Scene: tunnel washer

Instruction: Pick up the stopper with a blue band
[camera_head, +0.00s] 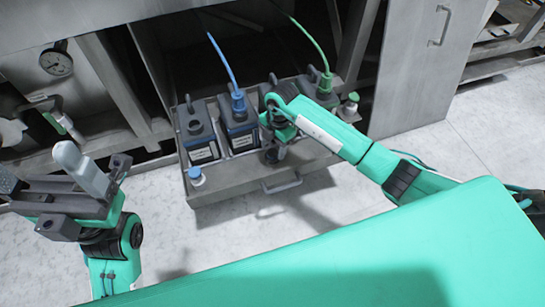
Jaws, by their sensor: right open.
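A small stopper with a blue band (196,177) stands at the front left corner of a grey metal drawer (235,180). Its top is blue and its lower part is pale. My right gripper (273,150) points down over the front middle of the drawer, right of the blue-banded stopper and apart from it. It is open, though its fingertips are small and partly hidden by the wrist. My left gripper (80,175) is at the left, above the floor and away from the drawer. Pale grey pieces show at its jaws, and their gap is unclear.
The drawer holds several dark containers (196,130). A blue hose (222,58) and a green hose (310,40) rise from two of them. A green-topped stopper (353,98) stands at the drawer's right. A handle (282,184) sticks out in front. A gauge (56,62) is at upper left.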

